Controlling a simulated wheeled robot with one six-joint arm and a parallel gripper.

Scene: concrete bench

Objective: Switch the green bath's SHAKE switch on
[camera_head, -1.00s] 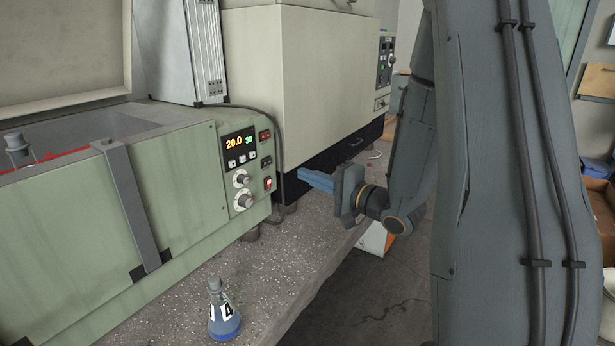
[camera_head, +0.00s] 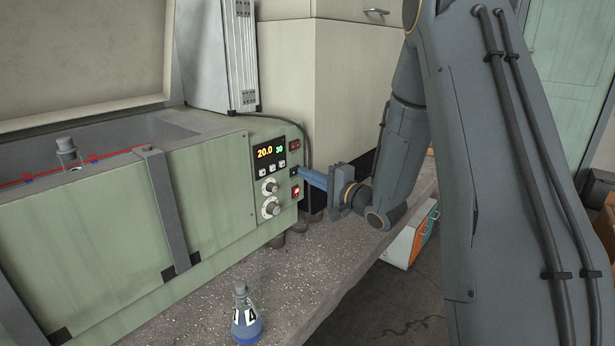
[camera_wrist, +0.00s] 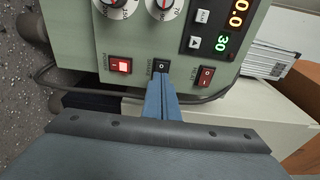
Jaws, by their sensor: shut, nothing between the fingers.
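The green bath (camera_head: 110,215) stands at the left with its lid up. Its panel (camera_head: 268,200) shows 20.0 and 30 on the display above two knobs. At the panel's right edge are a dark red switch (camera_head: 294,145) on top, a black switch (camera_head: 294,171) in the middle and a lit red switch (camera_head: 296,191) below.
A flask with blue liquid (camera_head: 246,325) stands on the bench (camera_head: 330,265) in front of the bath. A cable (camera_head: 306,150) runs down beside the panel. A large cream cabinet (camera_head: 350,80) stands behind my gripper.

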